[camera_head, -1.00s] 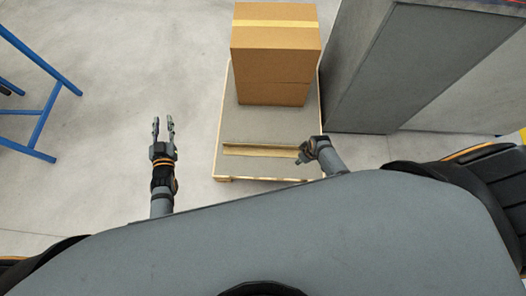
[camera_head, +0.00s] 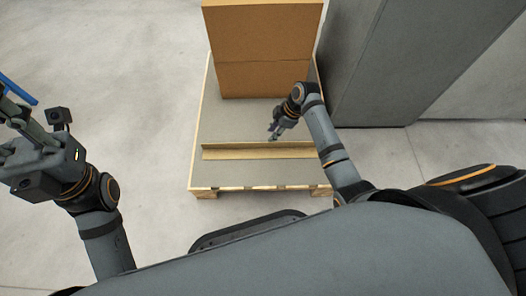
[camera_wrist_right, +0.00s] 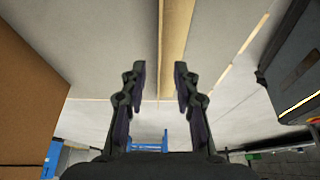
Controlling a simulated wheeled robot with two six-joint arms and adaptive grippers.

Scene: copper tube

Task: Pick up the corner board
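The corner board (camera_head: 225,152) is a long tan angled strip lying across the near part of the pallet in the head view. It also shows as a tan strip (camera_wrist_right: 176,35) running up from the gripper in the right wrist view. My right gripper (camera_head: 272,133) is just above the board's far edge, near its middle. In the right wrist view my right gripper (camera_wrist_right: 160,68) is open, with nothing between its fingers; the board lies beyond the fingertips. My left gripper (camera_head: 14,112) is raised at the left edge, away from the board; its fingers look apart, with the tips partly cut off.
A large brown cardboard box (camera_head: 264,60) stands on the far part of the grey-topped wooden pallet (camera_head: 215,125). A tall grey cabinet (camera_head: 375,70) is close on the right. Open floor lies left of the pallet; a blue frame (camera_head: 18,90) shows behind the left gripper.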

